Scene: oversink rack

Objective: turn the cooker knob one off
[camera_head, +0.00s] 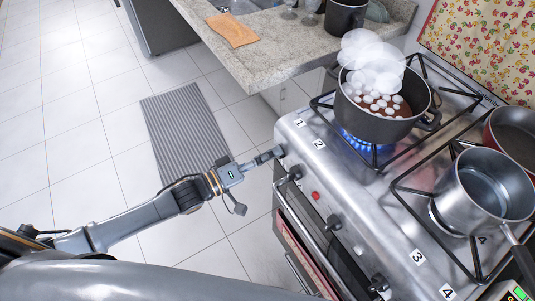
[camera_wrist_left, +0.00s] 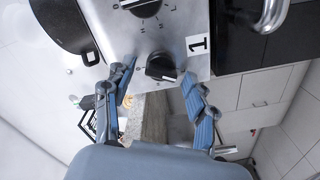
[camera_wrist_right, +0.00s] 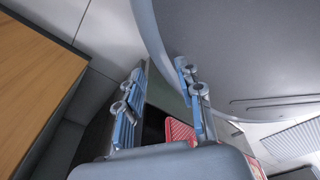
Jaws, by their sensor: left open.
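Cooker knob one (camera_wrist_left: 160,66) is a black round knob beside the label 1 (camera_wrist_left: 199,44) on the steel front panel in the left wrist view. My left gripper (camera_wrist_left: 158,76) is open, with one finger on each side of this knob; I cannot tell whether they touch it. In the head view my left gripper (camera_head: 271,156) is at the panel's far corner by the label 1 and largely hides the knob. A blue flame (camera_head: 362,144) burns under the dark steaming pot (camera_head: 384,122). My right gripper (camera_wrist_right: 159,72) is open and empty.
Other knobs (camera_head: 334,223) line the cooker front above the oven handle (camera_head: 310,220). A steel saucepan (camera_head: 484,186) and a red pan (camera_head: 515,137) stand on the cooker. A counter (camera_head: 270,50) lies beyond. The floor at left has a striped mat (camera_head: 186,127).

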